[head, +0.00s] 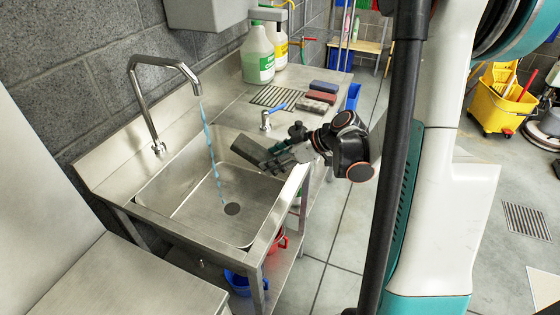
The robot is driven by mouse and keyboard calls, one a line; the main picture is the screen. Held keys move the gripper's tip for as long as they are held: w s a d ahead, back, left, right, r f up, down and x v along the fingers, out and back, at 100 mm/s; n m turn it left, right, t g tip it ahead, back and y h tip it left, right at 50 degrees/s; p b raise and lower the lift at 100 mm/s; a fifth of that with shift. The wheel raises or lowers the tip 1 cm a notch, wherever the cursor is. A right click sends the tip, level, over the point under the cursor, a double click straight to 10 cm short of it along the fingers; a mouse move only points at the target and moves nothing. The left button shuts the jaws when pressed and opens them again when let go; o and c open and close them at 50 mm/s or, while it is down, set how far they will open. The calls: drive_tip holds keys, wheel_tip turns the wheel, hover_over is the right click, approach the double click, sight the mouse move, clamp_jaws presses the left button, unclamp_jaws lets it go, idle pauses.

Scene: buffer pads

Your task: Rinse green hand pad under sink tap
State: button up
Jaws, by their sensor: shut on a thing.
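The steel sink (178,215) has a gooseneck tap (150,95) at its back left. A thin blue water stream (212,150) runs from the spout down into the basin, near the drain. My gripper (278,158) reaches in from the right, above the basin's right side. It is shut on a dark block-shaped pad (250,152), which looks dark grey-green and is tilted. The pad is to the right of the water stream, apart from it. The fingers hide part of the pad.
A blue-handled lever (270,115) stands behind my gripper. Blue (323,87), reddish (320,97) and grey pads (312,107) lie on the counter beside a drain grate (273,97). Bottles (257,55) stand behind. Blue (240,283) and red buckets (278,242) sit below.

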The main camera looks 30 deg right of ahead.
drive_tip(key=w+a, duration=0.7)
drive_tip(key=w, duration=0.1)
drive_tip(key=shift+w+a, duration=0.2)
drive_tip(key=shift+w, duration=0.2)
idle(3.7)
drive_tip(key=shift+s+d+b, duration=0.2)
drive_tip(key=shift+s+d, duration=1.05)
drive_tip(key=shift+s, duration=0.25)
drive_tip(key=shift+s+d+b, duration=0.15)
drive_tip(key=shift+s+d, duration=1.05)
drive_tip(key=shift+s, duration=0.25)
drive_tip(key=shift+s+d+b, duration=0.2)
drive_tip(key=shift+s+d, duration=1.05)
drive_tip(key=shift+s, duration=0.25)
drive_tip(key=w+a+r+m+t+h, duration=0.1)
drive_tip(key=a+m+h, duration=0.5)
drive_tip(key=a, duration=0.6)
drive_tip(key=shift+w+a+r+m+t+h, duration=0.35)
drive_tip(key=shift+r+m+t, duration=0.35)
drive_tip(key=shift+m, duration=0.3)
